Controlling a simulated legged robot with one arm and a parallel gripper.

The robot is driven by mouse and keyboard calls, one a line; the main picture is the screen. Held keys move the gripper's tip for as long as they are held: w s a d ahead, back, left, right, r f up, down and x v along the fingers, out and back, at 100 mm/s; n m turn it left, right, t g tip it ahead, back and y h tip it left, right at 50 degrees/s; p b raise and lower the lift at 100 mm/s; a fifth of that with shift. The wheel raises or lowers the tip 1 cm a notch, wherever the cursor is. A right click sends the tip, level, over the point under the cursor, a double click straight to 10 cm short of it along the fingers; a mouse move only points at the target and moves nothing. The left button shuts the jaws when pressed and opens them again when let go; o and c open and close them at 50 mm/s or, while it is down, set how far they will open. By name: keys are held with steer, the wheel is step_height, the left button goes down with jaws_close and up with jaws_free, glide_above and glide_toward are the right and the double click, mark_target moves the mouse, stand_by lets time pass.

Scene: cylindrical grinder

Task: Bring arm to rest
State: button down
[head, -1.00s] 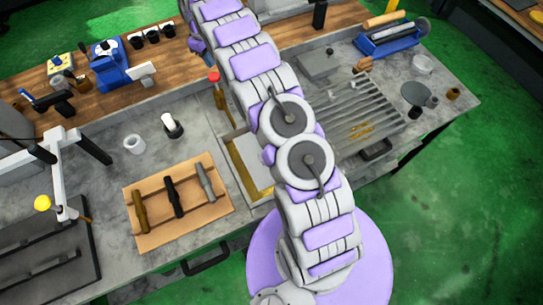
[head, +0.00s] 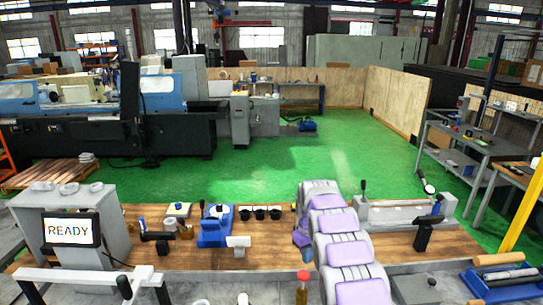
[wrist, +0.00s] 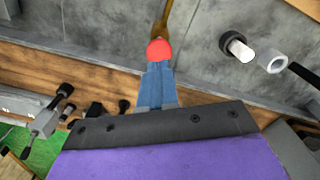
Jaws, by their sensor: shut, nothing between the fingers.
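My arm (head: 345,245) rises from the bottom of the head view in white and purple segments. In the wrist view my gripper (wrist: 157,68) shows as narrow blue-grey fingers close together beyond a black plate. It is shut with nothing held. A red-capped tool with a wooden handle (wrist: 158,48) lies just past the fingertips in the picture; I cannot tell whether they touch. Its red cap (head: 303,275) also shows left of my arm in the head view.
The wooden shelf (head: 180,258) holds a blue fixture (head: 214,228) and several black cups. A screen reading READY (head: 70,230) stands at left. A white cylinder (wrist: 238,48) and a grey ring (wrist: 272,62) stand on the grey bench. Green floor beyond is open.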

steer(key=s+r+m+b, duration=0.2)
steer(key=s+r+b, duration=0.2)
steer(key=s, duration=0.9)
steer(key=s+r+m+b, duration=0.1)
steer(key=s+r+b, duration=0.25)
steer(key=s, duration=0.85)
steer(key=s+f+m+b, duration=0.1)
steer(key=s+f+b, duration=0.2)
steer(key=s, duration=1.1)
steer(key=s+f+m+g+b, duration=0.1)
steer(key=s+f+b, duration=0.2)
steer(key=s, duration=1.1)
step_height(320, 180, down, 3)
steer(key=shift+s+a+r+m+g, duration=0.15)
steer(key=shift+s+a+m+g, duration=0.05)
steer(key=shift+s+m+g, duration=0.1)
steer(key=shift+w, duration=0.1)
